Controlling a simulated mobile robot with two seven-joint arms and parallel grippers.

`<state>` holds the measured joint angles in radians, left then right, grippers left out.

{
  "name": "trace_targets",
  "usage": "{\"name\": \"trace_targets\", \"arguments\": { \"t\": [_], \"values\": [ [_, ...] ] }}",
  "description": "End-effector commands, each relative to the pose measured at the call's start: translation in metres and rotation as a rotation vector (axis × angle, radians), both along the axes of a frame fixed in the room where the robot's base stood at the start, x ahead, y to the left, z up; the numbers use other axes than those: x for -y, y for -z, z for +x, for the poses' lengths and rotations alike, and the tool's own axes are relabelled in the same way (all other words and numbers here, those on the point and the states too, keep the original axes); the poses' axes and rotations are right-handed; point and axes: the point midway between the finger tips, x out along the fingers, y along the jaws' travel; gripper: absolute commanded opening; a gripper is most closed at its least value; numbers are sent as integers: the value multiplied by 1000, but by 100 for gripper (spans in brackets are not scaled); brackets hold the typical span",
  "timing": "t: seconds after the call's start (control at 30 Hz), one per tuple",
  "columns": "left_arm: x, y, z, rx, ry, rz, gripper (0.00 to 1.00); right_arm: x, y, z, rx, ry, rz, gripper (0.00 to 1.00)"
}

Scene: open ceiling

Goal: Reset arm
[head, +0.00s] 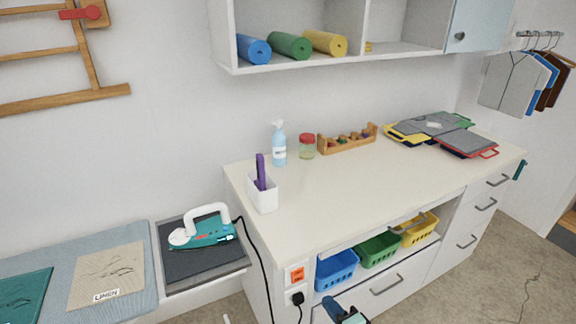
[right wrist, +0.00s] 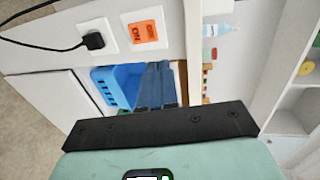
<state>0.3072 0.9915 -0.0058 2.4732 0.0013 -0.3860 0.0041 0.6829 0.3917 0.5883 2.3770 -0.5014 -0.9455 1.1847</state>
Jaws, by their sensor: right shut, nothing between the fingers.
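My right gripper (head: 345,311) shows at the bottom edge of the head view, in front of the cabinet drawer and below the blue basket. It is shut and holds nothing. In the right wrist view its dark fingers (right wrist: 157,84) lie together, with the blue basket (right wrist: 112,84) behind and beside them. Most of my right arm is out of the head view. My left gripper is in neither view.
The white counter (head: 330,205) carries a spray bottle (head: 279,145), a white holder (head: 262,192) and folded items (head: 430,128). Blue (head: 337,270), green (head: 380,249) and yellow baskets (head: 418,229) sit in the shelf below. An iron (head: 203,232) stands left; its cord hangs beside the cabinet.

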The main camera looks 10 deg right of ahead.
Motion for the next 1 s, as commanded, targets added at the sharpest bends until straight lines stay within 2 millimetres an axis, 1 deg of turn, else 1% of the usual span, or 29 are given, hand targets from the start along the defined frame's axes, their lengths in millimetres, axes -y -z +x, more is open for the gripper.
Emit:
{"name": "trace_targets", "arguments": {
  "t": [0.07, 0.13, 0.17, 0.2, 0.27, 0.3, 0.37, 0.4, 0.47, 0.5, 0.6, 0.7, 0.8, 0.83, 1.0],
  "values": [
    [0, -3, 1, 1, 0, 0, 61, -1, 13, -3, -38, -3, -22, 0],
    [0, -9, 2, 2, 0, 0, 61, -3, 36, -11, -105, -17, -73, 0],
    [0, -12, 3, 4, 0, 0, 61, -4, 50, -16, -143, -30, -104, 0],
    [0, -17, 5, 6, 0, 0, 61, -7, 71, -26, -206, -54, -153, 0],
    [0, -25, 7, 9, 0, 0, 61, -13, 107, -48, -314, -112, -237, 0],
    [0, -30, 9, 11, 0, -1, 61, -18, 131, -67, -391, -162, -296, 0],
    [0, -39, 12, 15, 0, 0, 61, -25, 163, -99, -501, -257, -382, 0],
    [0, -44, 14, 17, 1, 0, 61, -29, 182, -123, -569, -329, -436, 0],
    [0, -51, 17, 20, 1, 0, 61, -34, 204, -159, -661, -442, -507, 0],
    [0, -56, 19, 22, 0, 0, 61, -37, 215, -182, -716, -518, -547, 0],
    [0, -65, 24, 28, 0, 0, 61, -39, 233, -233, -819, -690, -622, 0],
    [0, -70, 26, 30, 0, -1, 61, -38, 241, -269, -883, -817, -663, 0],
    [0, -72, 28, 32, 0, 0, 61, -37, 243, -287, -912, -884, -682, 0],
    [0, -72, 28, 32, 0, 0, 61, -36, 244, -290, -915, -894, -684, 0],
    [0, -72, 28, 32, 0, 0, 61, -36, 244, -290, -915, -894, -684, 0]
  ]
}}
